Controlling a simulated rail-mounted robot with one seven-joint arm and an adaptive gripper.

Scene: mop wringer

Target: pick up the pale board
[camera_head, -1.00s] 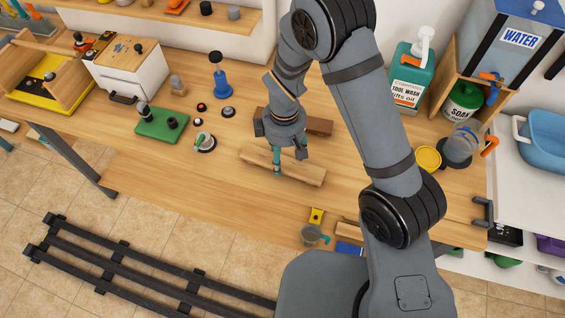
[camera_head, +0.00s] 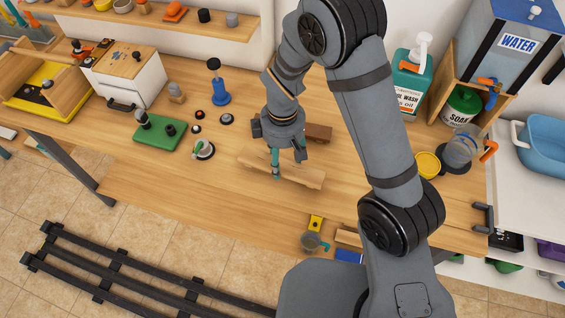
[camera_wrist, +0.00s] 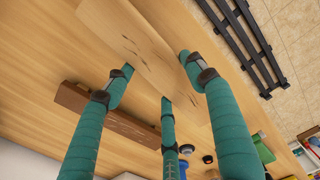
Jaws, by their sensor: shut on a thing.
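The pale board (camera_head: 305,177) is a long light wooden piece on the workbench, in the middle of the head view. My gripper (camera_head: 287,167) reaches down over its middle and is shut on it, with teal fingers on both long sides. In the wrist view the board (camera_wrist: 150,42) runs from the top left down between the three fingers of my gripper (camera_wrist: 160,78). It shows dark cracks or marks. I cannot tell whether it is clear of the bench top.
A dark brown block (camera_head: 319,132) lies just behind the board. A yellow lid (camera_head: 427,165) is to the right. Bare bench lies in front.

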